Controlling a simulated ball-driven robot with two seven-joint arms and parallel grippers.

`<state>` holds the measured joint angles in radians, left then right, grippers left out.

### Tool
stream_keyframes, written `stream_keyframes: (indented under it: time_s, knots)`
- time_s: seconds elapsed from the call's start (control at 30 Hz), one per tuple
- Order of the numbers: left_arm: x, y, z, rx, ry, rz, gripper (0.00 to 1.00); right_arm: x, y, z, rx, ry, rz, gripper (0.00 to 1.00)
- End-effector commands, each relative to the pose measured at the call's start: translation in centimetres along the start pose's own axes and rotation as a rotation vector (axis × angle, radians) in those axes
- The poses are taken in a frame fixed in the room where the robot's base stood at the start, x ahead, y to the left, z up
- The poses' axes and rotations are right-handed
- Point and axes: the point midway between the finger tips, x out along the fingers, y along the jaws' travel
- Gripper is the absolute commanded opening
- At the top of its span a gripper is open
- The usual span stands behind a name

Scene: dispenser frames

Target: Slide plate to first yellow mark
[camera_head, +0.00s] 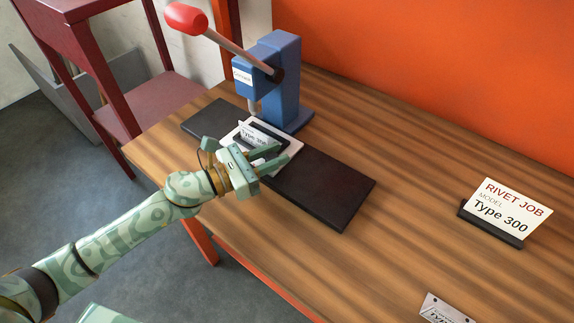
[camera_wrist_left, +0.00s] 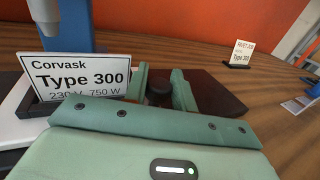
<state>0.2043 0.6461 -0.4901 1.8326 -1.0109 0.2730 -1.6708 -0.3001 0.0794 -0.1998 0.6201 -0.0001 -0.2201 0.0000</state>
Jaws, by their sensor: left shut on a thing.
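A white sliding plate (camera_head: 291,151) sits on a long dark base (camera_head: 325,187) in front of the blue press. A name card (camera_head: 258,135) reading "Corvask Type 300" stands upright on it in a dark holder; the card also shows in the left wrist view (camera_wrist_left: 75,78). My left gripper (camera_head: 278,158) is at the plate's near right side. I see no yellow mark in either view. My right gripper is not in view.
The blue press (camera_head: 282,85) with a red-knobbed lever (camera_head: 187,19) stands behind the plate. A "Rivet Job Model Type 300" sign (camera_head: 507,212) stands at the right. A metal nameplate (camera_head: 443,309) lies at the front right. The dark base's right part is clear.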

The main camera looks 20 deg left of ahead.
Motion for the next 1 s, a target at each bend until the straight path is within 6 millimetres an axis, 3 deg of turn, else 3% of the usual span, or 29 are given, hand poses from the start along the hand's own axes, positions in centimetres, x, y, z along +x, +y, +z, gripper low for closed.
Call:
stream_keyframes:
  time_s: [0.23, 0.27, 0.77, 0.87, 1.0]
  knots:
    - [-0.1, 0.0, -0.1, -0.002, 0.003, 0.0, 0.0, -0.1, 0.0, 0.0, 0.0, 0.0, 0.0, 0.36]
    - [-0.1, 0.0, -0.1, -0.002, 0.003, 0.0, 0.33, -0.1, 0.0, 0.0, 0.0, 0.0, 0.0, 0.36]
    - [-0.4, 0.0, -0.1, -0.002, 0.002, 0.001, 0.33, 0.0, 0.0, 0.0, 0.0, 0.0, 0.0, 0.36]
    - [-1.7, 0.0, -0.3, -0.004, 0.005, 0.001, 0.33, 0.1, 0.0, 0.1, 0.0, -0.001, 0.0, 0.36]
    - [-5.0, -0.1, -0.4, -0.006, 0.007, 0.002, 0.33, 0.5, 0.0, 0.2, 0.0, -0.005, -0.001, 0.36]
